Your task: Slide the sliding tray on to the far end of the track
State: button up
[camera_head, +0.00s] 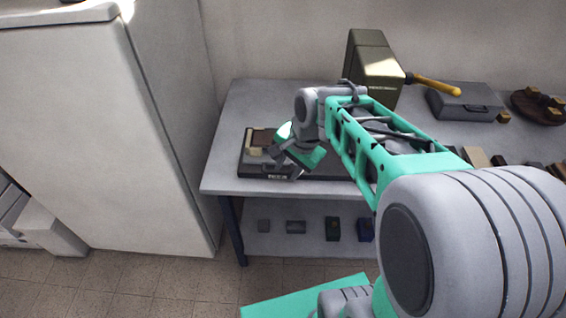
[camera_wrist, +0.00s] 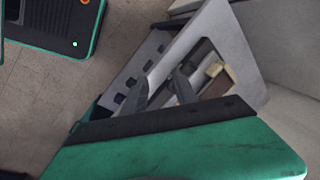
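The dark track base (camera_head: 252,168) lies along the front left of the table. The sliding tray (camera_head: 262,136), brown with a cream block, shows at its left end, partly behind my gripper. It also shows in the wrist view as a brown and cream piece (camera_wrist: 216,84) right of the fingers. My gripper (camera_head: 279,151) is low over the left part of the track, close to the tray. In the wrist view its two dark fingers (camera_wrist: 161,90) stand apart with nothing seen between them. I cannot tell whether a finger touches the tray. My arm hides the track's right part.
A tall white cabinet (camera_head: 100,130) stands left of the table (camera_head: 225,185). A grey case (camera_head: 462,102) and a round brown tray (camera_head: 527,108) are at right. Several small boxes sit on the lower shelf (camera_head: 262,246).

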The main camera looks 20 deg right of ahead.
aim_at(280, 173)
jog(key=w+f+m, duration=0.3)
jog(key=f, duration=0.1)
jog(key=w+f+m+y+p, duration=0.1)
jog(key=w+f+m, duration=0.2)
jog(key=m, duration=0.1)
jog(key=w+f+m+y, duration=0.1)
jog(key=w+f+m, duration=0.2)
jog(key=w+f, duration=0.1)
jog(key=shift+d+f+m, duration=0.2)
jog(key=shift+f+m, duration=0.1)
jog(key=shift+s, duration=0.1)
jog(key=shift+c, duration=0.4)
grip_shut()
dwell(0.4)
